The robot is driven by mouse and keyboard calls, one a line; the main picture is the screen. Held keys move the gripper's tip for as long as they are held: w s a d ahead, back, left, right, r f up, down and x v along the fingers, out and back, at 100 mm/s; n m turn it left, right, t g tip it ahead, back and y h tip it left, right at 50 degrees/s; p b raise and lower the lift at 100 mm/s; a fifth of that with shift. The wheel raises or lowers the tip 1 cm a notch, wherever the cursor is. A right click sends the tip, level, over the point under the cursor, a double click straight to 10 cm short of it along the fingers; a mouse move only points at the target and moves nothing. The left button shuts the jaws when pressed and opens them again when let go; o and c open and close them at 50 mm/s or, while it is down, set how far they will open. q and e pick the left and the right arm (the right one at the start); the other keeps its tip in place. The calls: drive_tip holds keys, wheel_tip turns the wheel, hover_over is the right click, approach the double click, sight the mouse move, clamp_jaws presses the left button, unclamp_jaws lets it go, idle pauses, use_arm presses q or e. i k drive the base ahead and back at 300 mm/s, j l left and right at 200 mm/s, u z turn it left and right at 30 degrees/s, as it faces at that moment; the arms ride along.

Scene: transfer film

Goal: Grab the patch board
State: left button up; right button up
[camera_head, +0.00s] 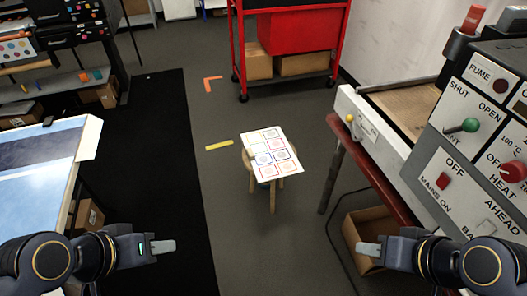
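The patch board (283,168) is a flat white sheet with rows of red, blue and multicoloured square outlines. It lies on a small wooden stool (273,193) in the middle of the view and overhangs the top. My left gripper (174,246) is at the lower left, pointing inward, apart from the board. My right gripper (358,248) is at the lower right, also pointing inward and apart from the board. Nothing shows held in either one. Each is seen from the side, so its finger gap cannot be made out.
A machine with switches (480,150) stands at the right on a red-framed table. A light-blue table (40,165) is at the left. A red cart (300,30) with cardboard boxes stands behind.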

sight(270, 155)
drive_tip(key=i+j+u, duration=0.1)
drive_tip(key=i+j, duration=0.15)
drive_tip(key=i, duration=0.2)
drive_tip(key=i+j+u, duration=0.1)
drive_tip(key=i, duration=0.35)
drive_tip(key=i+j+u, duration=0.15)
drive_tip(key=i+j, duration=0.15)
drive_tip(key=i, duration=0.2)
drive_tip(key=i+j+u, duration=0.1)
drive_tip(key=i, duration=0.4)
